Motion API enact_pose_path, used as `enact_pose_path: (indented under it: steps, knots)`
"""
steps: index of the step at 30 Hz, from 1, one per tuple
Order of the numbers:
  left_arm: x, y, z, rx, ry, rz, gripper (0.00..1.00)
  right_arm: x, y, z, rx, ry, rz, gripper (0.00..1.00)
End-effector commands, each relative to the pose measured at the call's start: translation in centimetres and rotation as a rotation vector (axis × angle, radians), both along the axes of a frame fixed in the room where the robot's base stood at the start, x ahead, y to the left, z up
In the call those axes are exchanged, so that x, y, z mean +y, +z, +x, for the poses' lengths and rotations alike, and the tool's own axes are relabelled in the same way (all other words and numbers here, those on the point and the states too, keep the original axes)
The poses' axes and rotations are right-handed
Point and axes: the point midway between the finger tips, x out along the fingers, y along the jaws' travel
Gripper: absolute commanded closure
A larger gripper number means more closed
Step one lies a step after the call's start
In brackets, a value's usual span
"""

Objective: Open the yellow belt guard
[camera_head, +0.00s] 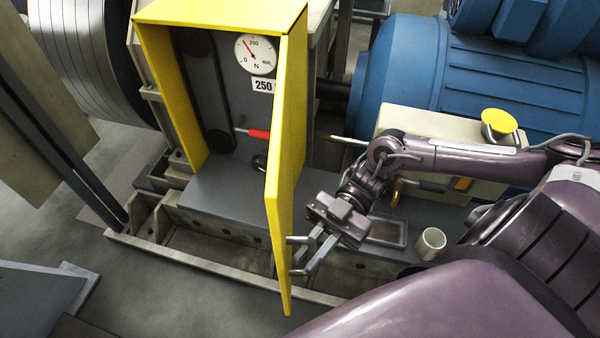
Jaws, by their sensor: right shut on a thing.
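The yellow belt guard (286,180) is a tall panel on the right side of a yellow housing (175,100). It stands swung out toward me, seen nearly edge-on, and the front of the housing is open. Inside show a dark belt with pulleys (219,141), a round dial gauge (255,54) marked N, a "250" label (263,86) and a red-handled rod (258,133). My right gripper (303,256) is at the outer right face of the guard, low down, shut on it, likely at a handle; the exact contact is small. My left gripper is not in view.
A blue motor (470,90) stands behind at the right. A steel coil (95,60) is at the upper left. The floor at lower left is partly clear.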

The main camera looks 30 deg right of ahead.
Motion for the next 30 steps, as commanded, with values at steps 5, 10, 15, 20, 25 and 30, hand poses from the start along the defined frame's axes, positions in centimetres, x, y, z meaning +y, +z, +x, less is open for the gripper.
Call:
enact_pose_path:
  steps: [5,10,15,20,25,30]
  knots:
    - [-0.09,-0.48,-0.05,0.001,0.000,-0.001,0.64,-0.55,-0.13,-0.24,0.002,-0.001,-0.002,1.00]
    - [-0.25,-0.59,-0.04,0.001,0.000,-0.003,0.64,-0.78,-0.05,-0.30,0.001,-0.001,-0.001,1.00]
    - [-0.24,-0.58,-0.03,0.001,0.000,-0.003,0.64,-0.82,-0.01,-0.30,0.001,-0.001,-0.001,1.00]
    - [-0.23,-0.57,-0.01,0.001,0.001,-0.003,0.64,-0.81,-0.01,-0.29,0.001,-0.001,-0.001,1.00]
    - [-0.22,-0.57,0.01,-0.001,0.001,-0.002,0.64,-0.81,-0.02,-0.29,0.000,-0.001,-0.001,0.83]
    - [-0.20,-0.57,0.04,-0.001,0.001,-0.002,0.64,-0.81,-0.02,-0.29,0.000,-0.001,-0.001,0.83]
